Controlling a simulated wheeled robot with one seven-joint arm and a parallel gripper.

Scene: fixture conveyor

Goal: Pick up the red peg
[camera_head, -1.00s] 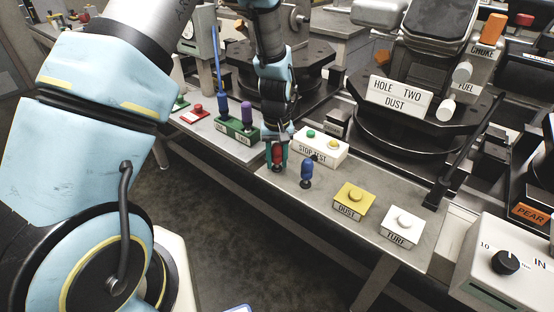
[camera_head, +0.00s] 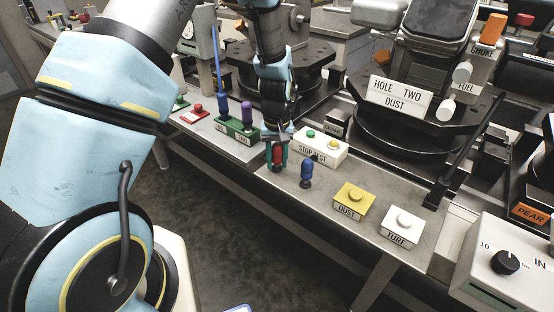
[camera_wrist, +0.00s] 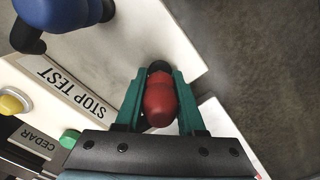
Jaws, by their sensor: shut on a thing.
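The red peg (camera_head: 277,155) stands upright near the front edge of the bench, left of a blue peg (camera_head: 307,172). My gripper (camera_head: 278,158) comes down on it from above, with a green finger on each side. In the wrist view the red peg (camera_wrist: 160,101) sits between the two green fingers of my gripper (camera_wrist: 160,100), which are closed on it. The peg's dark base shows at the fingertips. I cannot tell whether its base is clear of the bench.
The "STOP TEST" box (camera_head: 320,146) stands close behind my gripper. The yellow "DUST" box (camera_head: 354,200) and the white "TURF" box (camera_head: 402,226) are to the right. A green holder (camera_head: 238,131) with purple and blue pegs is to the left. Bare bench lies around the blue peg.

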